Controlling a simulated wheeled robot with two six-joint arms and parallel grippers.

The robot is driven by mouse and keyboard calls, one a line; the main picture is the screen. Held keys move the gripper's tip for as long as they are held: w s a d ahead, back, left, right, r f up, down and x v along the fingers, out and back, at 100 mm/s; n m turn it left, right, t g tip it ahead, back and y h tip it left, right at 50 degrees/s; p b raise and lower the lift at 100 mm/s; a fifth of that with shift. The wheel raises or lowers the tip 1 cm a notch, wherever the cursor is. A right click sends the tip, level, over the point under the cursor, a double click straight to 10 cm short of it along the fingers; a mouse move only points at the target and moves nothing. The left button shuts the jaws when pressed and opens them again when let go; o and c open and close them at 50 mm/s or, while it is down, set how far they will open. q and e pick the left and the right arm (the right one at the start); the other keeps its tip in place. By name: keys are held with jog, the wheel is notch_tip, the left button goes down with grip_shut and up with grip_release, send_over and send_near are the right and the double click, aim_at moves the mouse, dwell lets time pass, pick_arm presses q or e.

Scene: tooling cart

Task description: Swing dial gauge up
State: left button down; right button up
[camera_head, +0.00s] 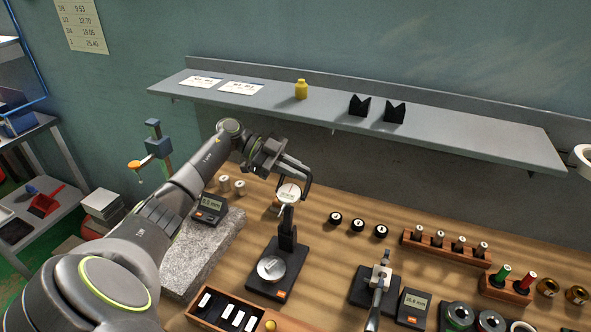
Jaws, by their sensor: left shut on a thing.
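The dial gauge (288,194) has a round white face and sits at the upper end of a black upright stand (287,238). The stand rises from a black base (262,286) with a round silver plate (271,268) on it. My left gripper (294,184) reaches in from the left above the stand and is shut on the dial gauge. Its fingers partly cover the gauge's upper edge, so the exact grip point is hard to see. My right gripper is out of view.
A grey granite block (196,262) with a digital readout (209,209) lies left of the stand. Several black-and-white round pieces (358,225) stand to the right. A micrometer stand (374,287) is at front right, a wooden tray (212,318) in front. A grey shelf (440,132) hangs behind.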

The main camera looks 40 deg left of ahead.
pick_arm(q)
jog(key=shift+s+d+f, duration=0.1)
jog(key=shift+f, duration=0.35)
jog(key=c, duration=1.5)
grip_release()
jog(key=shift+d+r, duration=0.1)
jog(key=shift+a+r+b, duration=0.2)
jog(key=shift+a+b, duration=0.2)
jog(key=shift+a, duration=0.15)
jog(key=b+v, duration=0.4)
jog(key=v, duration=0.7)
